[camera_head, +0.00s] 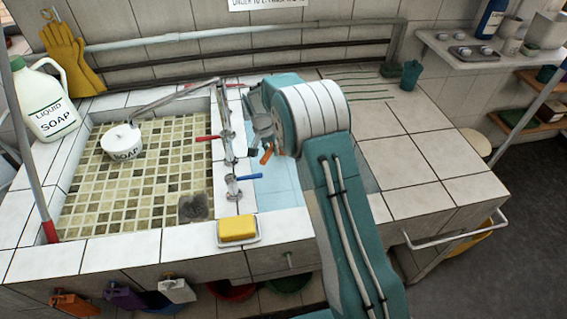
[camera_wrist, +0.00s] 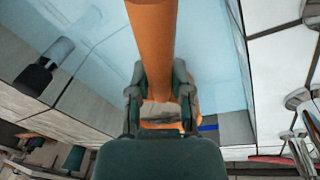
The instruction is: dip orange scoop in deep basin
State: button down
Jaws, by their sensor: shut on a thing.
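The orange scoop (camera_wrist: 153,40) runs up from between my gripper's fingers in the wrist view, and its far end is cut off by the top edge. My gripper (camera_wrist: 160,90) is shut on it. In the head view only a small orange part of the scoop (camera_head: 267,154) shows beside my gripper (camera_head: 262,128), over the light blue deep basin (camera_head: 278,190). My arm hides much of that basin. Its pale blue inside (camera_wrist: 95,40) fills the upper part of the wrist view. I cannot tell whether the scoop touches the bottom or any water.
A shallow mosaic basin (camera_head: 140,185) with a white soap pot (camera_head: 122,141) lies left. Taps with red and blue handles (camera_head: 232,187) stand on the divider. A yellow sponge (camera_head: 238,229) sits at the front rim. The tiled counter (camera_head: 410,165) right is mostly clear.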

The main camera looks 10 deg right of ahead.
notch_tip(320, 180, up, 12)
jog(key=shift+f, duration=0.2)
dwell(1.4)
jog(key=shift+d, duration=0.15)
dwell(1.1)
